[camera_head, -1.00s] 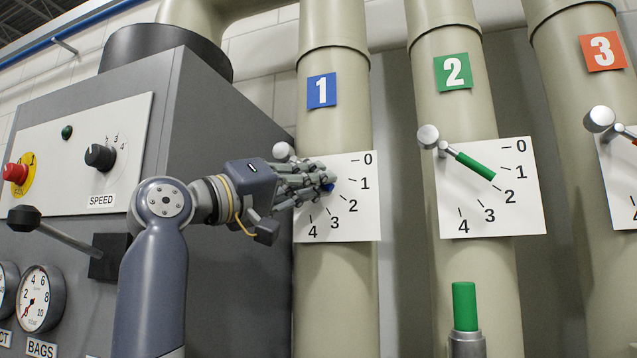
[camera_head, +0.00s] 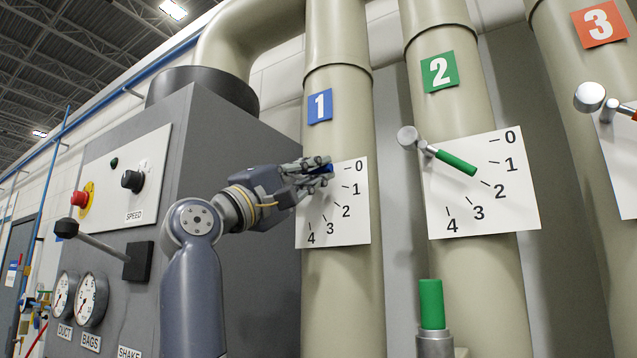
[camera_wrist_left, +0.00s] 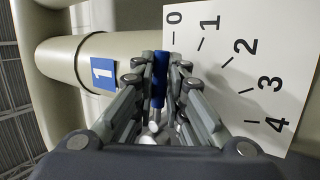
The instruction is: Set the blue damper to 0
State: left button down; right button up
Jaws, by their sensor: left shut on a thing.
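The blue damper's handle shows as a small blue end (camera_head: 329,168) in the head view and as a blue bar (camera_wrist_left: 159,80) in the left wrist view. My left gripper (camera_head: 318,168) is shut on it, and its fingers hide much of the handle. The handle points toward the 0 mark of the white dial plate (camera_head: 345,220) on pipe 1. In the left wrist view the blue bar lies beside the plate's edge near the 0. The blue number 1 label (camera_head: 319,106) is above on the pipe. My right gripper is not in view.
Pipe 2 has a green damper handle (camera_head: 455,162) pointing near 2, and a green-topped post (camera_head: 431,305) stands below it. Pipe 3's damper (camera_head: 590,97) is at the right edge. A grey machine cabinet (camera_head: 240,170) with a lever (camera_head: 100,243) stands left.

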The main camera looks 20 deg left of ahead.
pick_arm(q)
jog(key=shift+w+d+n, duration=0.1)
jog(key=shift+d+n, duration=0.05)
jog(key=shift+n, duration=0.15)
jog(key=shift+n+t+y, duration=0.3)
jog(key=shift+n, duration=0.2)
jog(key=c, duration=1.6)
grip_release()
jog(key=shift+r, duration=0.1)
jog(key=shift+c, duration=0.2)
jog(key=v, duration=1.2)
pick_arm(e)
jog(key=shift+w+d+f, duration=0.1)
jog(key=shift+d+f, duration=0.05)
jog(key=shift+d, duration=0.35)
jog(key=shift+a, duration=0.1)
